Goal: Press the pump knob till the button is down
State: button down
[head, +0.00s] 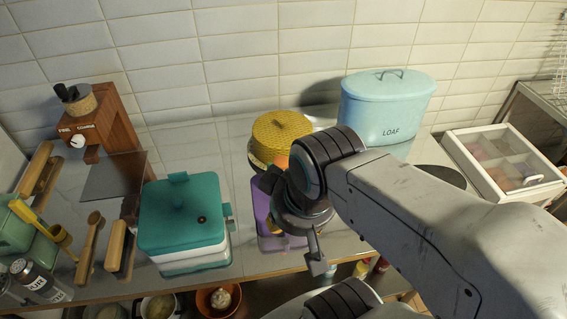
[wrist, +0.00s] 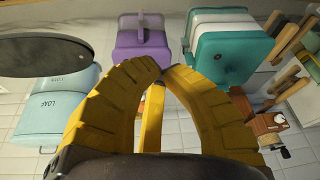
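A teal lidded box (head: 181,215) stands on the counter, left of my gripper, with a raised tab and a small dark round button (head: 201,219) on its lid. The button also shows in the wrist view (wrist: 221,57). I cannot tell whether it is up or down, or whether it is the pump knob. My gripper (wrist: 164,71) has its yellow fingertips together, with nothing visible between them. In the head view it hangs over a purple box (head: 264,210) and partly hides it. The purple box, with its upright tab, shows beyond the fingertips in the wrist view (wrist: 143,42).
A yellow woven-lidded canister (head: 281,132) and a blue LOAF bin (head: 387,104) stand behind my gripper. A wooden grinder (head: 110,128) is at the back left. Wooden-handled tools (head: 90,245) lie left of the teal box. A white divided case (head: 500,164) is at right.

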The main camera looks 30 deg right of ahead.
jog(key=w+d+f+m+g, duration=0.1)
jog(key=w+d+f+g, duration=0.1)
notch_tip(320, 180, up, 2)
jog(key=m+g+p, duration=0.1)
jog(key=m+p, duration=0.1)
send_over(284, 160)
jog(key=shift+s+a+r, duration=0.1)
jog(key=shift+s+r, duration=0.05)
jog(key=shift+s, duration=0.3)
notch_tip(284, 160, up, 8)
jog(key=w, duration=0.1)
jog(key=shift+f+g, duration=0.25)
jog(key=shift+g, duration=0.15)
notch_tip(284, 160, down, 14)
jog(key=shift+f, duration=0.1)
dwell(0.3)
